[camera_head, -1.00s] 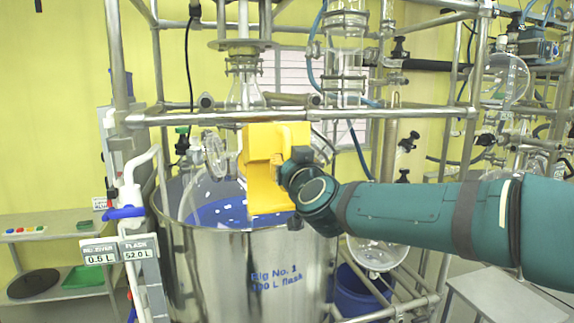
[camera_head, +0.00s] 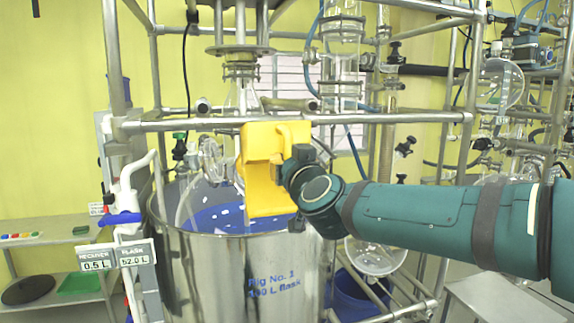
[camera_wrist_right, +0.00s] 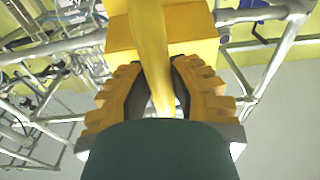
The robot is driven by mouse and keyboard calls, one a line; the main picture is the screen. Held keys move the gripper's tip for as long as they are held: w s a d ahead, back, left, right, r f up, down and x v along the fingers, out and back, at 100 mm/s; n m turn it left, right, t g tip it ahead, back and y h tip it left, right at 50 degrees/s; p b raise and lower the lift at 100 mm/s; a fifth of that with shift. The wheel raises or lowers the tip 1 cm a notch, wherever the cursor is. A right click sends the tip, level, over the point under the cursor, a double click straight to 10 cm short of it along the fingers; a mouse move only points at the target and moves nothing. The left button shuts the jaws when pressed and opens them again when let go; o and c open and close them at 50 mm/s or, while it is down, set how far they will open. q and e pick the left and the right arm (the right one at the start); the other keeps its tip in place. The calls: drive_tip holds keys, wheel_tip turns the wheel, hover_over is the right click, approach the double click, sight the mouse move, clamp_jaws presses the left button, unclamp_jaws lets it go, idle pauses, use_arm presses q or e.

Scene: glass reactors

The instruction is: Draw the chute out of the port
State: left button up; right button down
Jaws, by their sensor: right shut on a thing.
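The yellow chute (camera_head: 262,200) is in front of the big glass flask, above the rim of the steel vessel. My right gripper (camera_head: 284,168) is shut on its handle from the right. In the right wrist view, the fingers of my right gripper (camera_wrist_right: 163,75) close around the chute's yellow handle (camera_wrist_right: 148,35), with the chute's block behind. A glass side port (camera_head: 211,158) on the flask is just left of the chute. The chute hides part of the flask, and I cannot tell whether its end is still inside the port. My left gripper is out of view.
The steel vessel (camera_head: 235,270) stands below the chute. A horizontal frame rail (camera_head: 400,118) crosses above it. A display (camera_head: 116,256) hangs at the left, and glassware (camera_head: 375,255) is under my right arm. A side table (camera_head: 50,240) is at far left.

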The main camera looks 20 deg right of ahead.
drive_tip(key=shift+s+r, duration=0.5)
idle(0.5)
drive_tip(key=s+r, duration=0.1)
drive_tip(key=s, duration=1.1)
drive_tip(key=shift+d+r, duration=0.2)
drive_tip(key=shift+r, duration=0.2)
idle(0.4)
